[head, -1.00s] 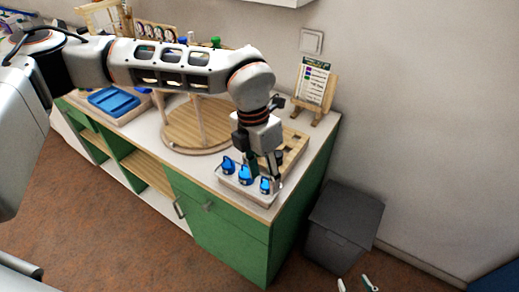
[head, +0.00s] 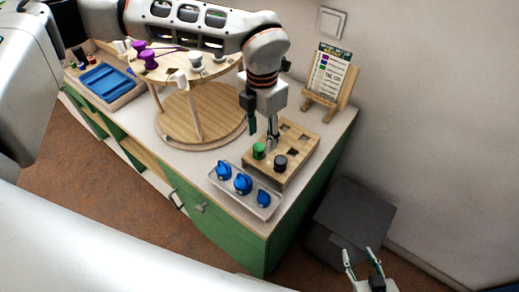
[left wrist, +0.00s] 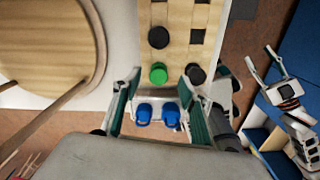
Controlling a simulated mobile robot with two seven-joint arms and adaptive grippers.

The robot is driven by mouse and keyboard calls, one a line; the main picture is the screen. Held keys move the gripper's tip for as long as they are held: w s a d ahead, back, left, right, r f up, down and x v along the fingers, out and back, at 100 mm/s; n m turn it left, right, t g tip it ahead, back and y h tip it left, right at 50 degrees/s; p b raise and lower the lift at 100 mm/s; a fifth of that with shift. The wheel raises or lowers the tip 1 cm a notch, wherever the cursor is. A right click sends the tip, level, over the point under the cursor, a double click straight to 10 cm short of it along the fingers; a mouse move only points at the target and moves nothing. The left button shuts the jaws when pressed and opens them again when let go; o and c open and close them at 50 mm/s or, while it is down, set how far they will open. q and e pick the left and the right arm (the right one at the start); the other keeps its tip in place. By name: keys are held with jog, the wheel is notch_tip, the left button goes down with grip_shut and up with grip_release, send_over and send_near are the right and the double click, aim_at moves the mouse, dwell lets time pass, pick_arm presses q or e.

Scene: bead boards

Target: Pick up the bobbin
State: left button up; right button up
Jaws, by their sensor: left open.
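Several bobbins are in view. A green bobbin (head: 259,150) and a dark bobbin (head: 280,162) sit in the near end of a wooden holed block (head: 247,163). Three blue bobbins (head: 242,184) stand in a white tray (head: 230,199) in front of it. My left gripper (head: 263,135) is open and empty above the block, just behind the green bobbin. In the left wrist view, the green bobbin (left wrist: 158,74) is beyond the open fingers, and two blue bobbins (left wrist: 145,113) show between them. My right gripper (head: 358,256) is open and empty at the lower right.
A round wooden stand (head: 190,128) holds purple and white bobbins on its upper tier. A blue tray (head: 104,79) is at the left. A card on an easel (head: 330,75) stands behind the block. A dark grey bin (head: 350,215) stands beside the counter.

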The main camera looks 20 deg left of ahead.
aim_at(259, 146)
pick_arm(q)
jog(key=f, duration=0.3)
jog(key=f+p, duration=0.1)
jog(key=shift+s+a+f, duration=0.2)
jog(key=shift+s, duration=0.1)
jog(key=shift+w+f, duration=0.1)
jog(key=shift+f, duration=0.3)
pick_arm(e)
jog(key=shift+w+a+r, duration=0.1)
jog(key=shift+w+r, duration=0.2)
jog(key=shift+r, duration=0.25)
jog(key=shift+w+r, duration=0.25)
jog(key=shift+r, duration=0.25)
pick_arm(q)
jog(key=c, duration=1.2)
pick_arm(e)
jog(key=shift+s+f, duration=0.15)
jog(key=shift+f, duration=0.1)
